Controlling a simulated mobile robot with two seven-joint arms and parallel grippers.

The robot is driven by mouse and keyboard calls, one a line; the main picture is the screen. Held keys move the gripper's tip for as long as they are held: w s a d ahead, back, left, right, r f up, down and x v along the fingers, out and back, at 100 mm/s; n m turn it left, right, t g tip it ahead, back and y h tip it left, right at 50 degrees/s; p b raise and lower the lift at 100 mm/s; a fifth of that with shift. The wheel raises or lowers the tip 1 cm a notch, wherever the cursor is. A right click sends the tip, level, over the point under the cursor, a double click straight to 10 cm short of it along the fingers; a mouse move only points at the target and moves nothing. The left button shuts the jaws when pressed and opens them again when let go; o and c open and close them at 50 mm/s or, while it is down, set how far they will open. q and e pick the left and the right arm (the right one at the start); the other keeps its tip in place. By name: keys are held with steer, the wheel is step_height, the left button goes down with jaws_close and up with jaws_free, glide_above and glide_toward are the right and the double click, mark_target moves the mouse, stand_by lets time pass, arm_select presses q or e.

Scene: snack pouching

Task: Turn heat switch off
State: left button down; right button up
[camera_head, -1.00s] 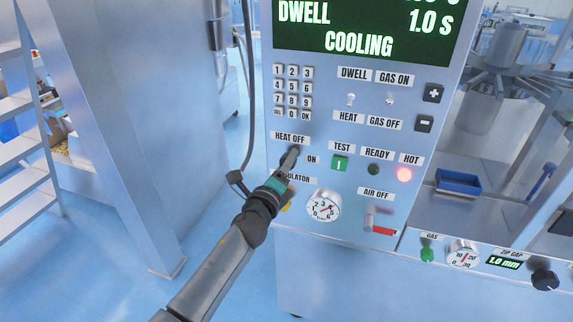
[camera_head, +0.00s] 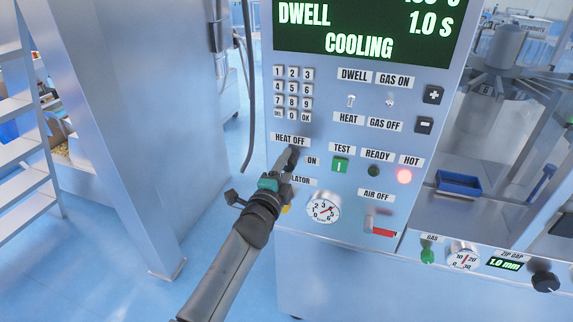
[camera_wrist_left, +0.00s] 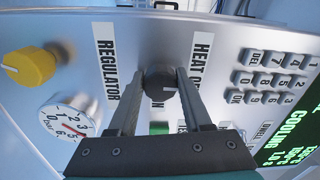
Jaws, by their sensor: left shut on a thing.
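The heat switch is a dark round knob (camera_wrist_left: 160,80) on the panel, below the HEAT OFF label (camera_head: 290,140) and beside the ON label (camera_head: 313,160). My left gripper (camera_head: 292,156) is shut on this knob, and its two fingers stand on either side of it in the left wrist view. The green display (camera_head: 362,30) reads COOLING. The red HOT lamp (camera_head: 404,176) is lit. My right gripper is not in view.
A pressure gauge (camera_head: 323,208) and a yellow regulator knob (camera_wrist_left: 28,67) sit below the switch. The keypad (camera_head: 292,94) is above it. A green TEST button (camera_head: 340,165) and a red-tipped air lever (camera_head: 384,232) are to the right.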

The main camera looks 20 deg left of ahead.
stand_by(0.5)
arm_select(q)
steer(key=shift+c, duration=1.7)
jaws_free()
steer(key=s+p, duration=0.1)
steer(key=s, duration=1.4)
steer(key=shift+a+f, duration=0.15)
steer(key=shift+a, duration=0.05)
steer(key=shift+s, duration=0.1)
